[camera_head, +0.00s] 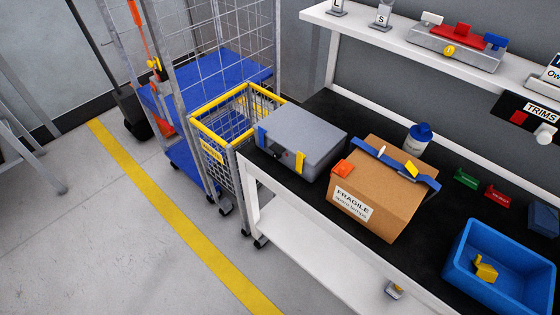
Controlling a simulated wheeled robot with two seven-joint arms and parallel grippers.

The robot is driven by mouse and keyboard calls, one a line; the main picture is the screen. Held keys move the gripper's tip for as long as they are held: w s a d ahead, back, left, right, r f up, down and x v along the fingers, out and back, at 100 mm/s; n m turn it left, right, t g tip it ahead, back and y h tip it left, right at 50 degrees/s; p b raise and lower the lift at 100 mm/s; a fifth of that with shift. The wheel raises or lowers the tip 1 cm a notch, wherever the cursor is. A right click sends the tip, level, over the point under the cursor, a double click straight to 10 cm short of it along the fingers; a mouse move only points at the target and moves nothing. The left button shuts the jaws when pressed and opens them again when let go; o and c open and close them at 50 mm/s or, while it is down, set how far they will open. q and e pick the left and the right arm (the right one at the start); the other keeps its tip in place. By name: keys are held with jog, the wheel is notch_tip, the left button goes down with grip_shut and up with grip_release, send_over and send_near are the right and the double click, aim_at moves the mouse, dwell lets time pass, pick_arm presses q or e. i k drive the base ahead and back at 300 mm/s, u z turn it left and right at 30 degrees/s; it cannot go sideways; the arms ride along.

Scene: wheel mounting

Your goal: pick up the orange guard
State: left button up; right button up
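A small orange guard (343,169) sits on the top near left corner of a brown cardboard box (390,195), above its FRAGILE label (352,203). A blue strap (390,165) runs across the top of the box, and a yellow piece (411,169) lies by the strap on the right. The box stands on the black-topped bench (330,215). Neither of my grippers is in view.
A grey case (303,138) with yellow and blue clasps stands left of the box. A white bottle with a blue lid (418,140) stands behind it. A blue bin (500,255) with a yellow part is at the right. A wire cart (228,125) stands beside the bench.

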aim_at(343, 168)
jog(key=u, duration=1.4)
jog(key=i, duration=1.85)
jog(key=z, duration=3.05)
